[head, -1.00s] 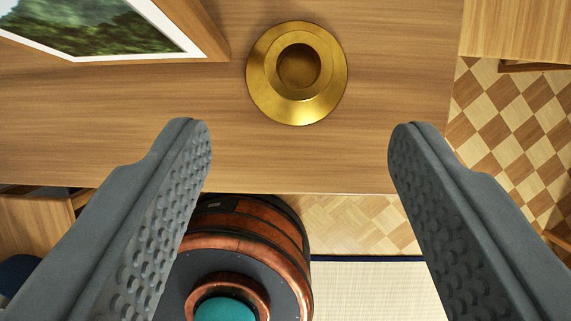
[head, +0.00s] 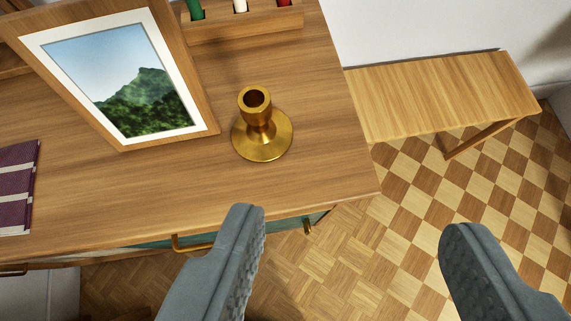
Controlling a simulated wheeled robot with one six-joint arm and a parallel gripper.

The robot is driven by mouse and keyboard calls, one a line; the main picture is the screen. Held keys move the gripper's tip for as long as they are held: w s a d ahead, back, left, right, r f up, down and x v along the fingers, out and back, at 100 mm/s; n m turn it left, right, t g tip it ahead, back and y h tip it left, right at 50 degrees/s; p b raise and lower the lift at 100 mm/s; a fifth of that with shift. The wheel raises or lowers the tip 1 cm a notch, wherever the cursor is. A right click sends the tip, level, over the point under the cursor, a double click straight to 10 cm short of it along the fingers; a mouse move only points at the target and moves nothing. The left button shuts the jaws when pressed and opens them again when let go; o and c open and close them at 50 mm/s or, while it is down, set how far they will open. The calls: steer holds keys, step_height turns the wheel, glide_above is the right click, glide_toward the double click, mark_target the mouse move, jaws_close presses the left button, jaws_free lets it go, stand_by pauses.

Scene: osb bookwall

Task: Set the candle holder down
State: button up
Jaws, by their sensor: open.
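The brass candle holder (head: 262,138) stands upright on the wooden cabinet top (head: 150,192), to the right of a framed picture. It has a wide round base and a short cup with an empty socket. My gripper (head: 355,230) is open and empty. Its fingers are in front of the cabinet's front edge, lower right of the candle holder and apart from it.
A framed mountain picture (head: 120,80) stands left of the holder. A wooden rack (head: 245,22) with coloured items is behind it. A striped purple cloth (head: 18,190) lies at far left. A wooden bench (head: 440,95) is at right. Checkered floor (head: 400,210) is clear.

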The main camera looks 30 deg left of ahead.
steer(key=s+d+r+m+t+h, duration=0.1)
steer(key=s+d+t, duration=0.3)
steer(key=s, duration=0.6)
steer(key=s+d+r+m+t+h, duration=0.1)
steer(key=s+d+r+t, duration=0.3)
steer(key=s, duration=0.6)
steer(key=shift+d+m, duration=0.55)
steer(key=shift+m, duration=0.35)
steer(key=shift+c, duration=0.3)
